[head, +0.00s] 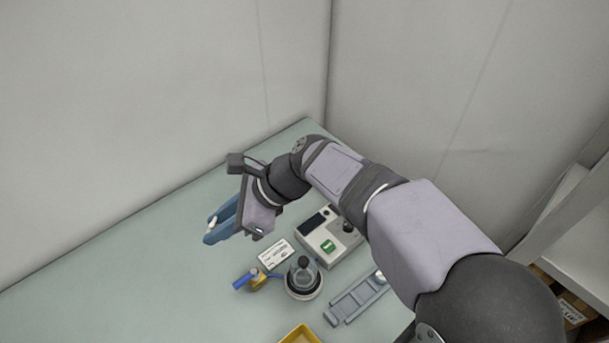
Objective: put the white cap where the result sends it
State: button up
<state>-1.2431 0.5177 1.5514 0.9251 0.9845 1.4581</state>
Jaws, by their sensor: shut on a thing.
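My gripper (213,231) has blue fingers and is above the green table at the left of the cell. It is shut on a small white piece, which looks like the white cap (212,222); the fingers partly hide it. A grey box-shaped device (318,239) with a dark screen and a green marked patch (328,247) stands right of my gripper. The patch's marking is too small to read. A yellow bin (300,334) is at the bottom edge, cut off by the frame.
A white printed card (276,254), a round dark fixture (304,281) and a blue-and-yellow clamp-like item (257,279) stand near the device. A blue-grey slotted rail (350,303) lies to the right, partly behind my arm. The table's left side is clear; walls stand behind.

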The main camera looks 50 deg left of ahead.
jog(key=w+f+m+t+y+p, duration=0.1)
jog(key=w+m+t+p, duration=0.2)
jog(key=w, duration=1.6)
jog(key=w+a+f+m+t+y+p, duration=0.1)
jog(key=w+m+t+y+p, duration=0.1)
jog(key=w+m+t, duration=0.5)
jog(key=shift+w+a+m+p, duration=0.15)
jog(key=shift+w+m+p, duration=0.3)
jog(key=shift+w+m, duration=3.95)
jog(key=w+n, duration=0.3)
notch_tip(320, 180, down, 10)
jog(key=b, duration=0.4)
jog(key=shift+b, duration=0.35)
jog(key=shift+f+b, duration=0.5)
jog(key=shift+f, duration=0.05)
jog(key=shift+f, duration=0.1)
